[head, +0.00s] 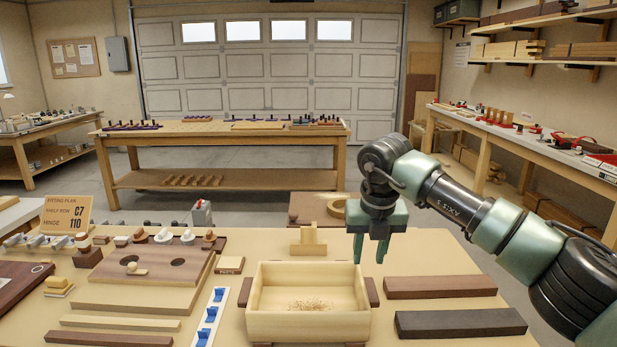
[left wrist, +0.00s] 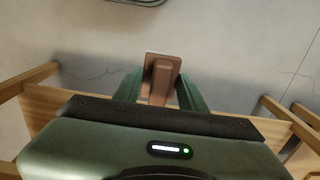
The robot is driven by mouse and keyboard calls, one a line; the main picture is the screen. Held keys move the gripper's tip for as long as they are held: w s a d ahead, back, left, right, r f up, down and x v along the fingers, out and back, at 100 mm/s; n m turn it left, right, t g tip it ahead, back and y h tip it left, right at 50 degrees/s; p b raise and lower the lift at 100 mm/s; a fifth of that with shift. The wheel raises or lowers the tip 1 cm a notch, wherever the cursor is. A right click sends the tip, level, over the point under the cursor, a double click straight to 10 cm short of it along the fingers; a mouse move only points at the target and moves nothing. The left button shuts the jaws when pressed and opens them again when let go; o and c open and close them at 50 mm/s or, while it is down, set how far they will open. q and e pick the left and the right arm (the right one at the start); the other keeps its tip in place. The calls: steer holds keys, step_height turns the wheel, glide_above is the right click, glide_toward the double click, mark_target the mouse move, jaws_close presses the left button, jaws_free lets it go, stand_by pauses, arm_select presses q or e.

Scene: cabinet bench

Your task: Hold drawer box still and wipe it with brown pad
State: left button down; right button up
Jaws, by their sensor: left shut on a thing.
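The drawer box (head: 308,326), pale wood and open on top, sits on the bench with a patch of light shavings (head: 311,305) on its floor. My right gripper (head: 369,250) is open and empty, above the box's back right corner, fingers pointing down and apart from it. In the left wrist view my left gripper (left wrist: 160,92) is shut on a brown block-like piece with a pale top edge, which looks like the brown pad (left wrist: 161,70). The left gripper does not show in the head view. The piece's lower part is hidden by the gripper's body.
Small dark blocks (head: 373,291) flank the box. Two long bars, one brown (head: 440,287) and one dark (head: 460,322), lie to the right. A white strip with blue clips (head: 210,318) and a board with round holes (head: 150,270) lie left. A wooden stand (head: 308,241) is behind.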

arm_select(q)
steer(key=shift+r, duration=3.45)
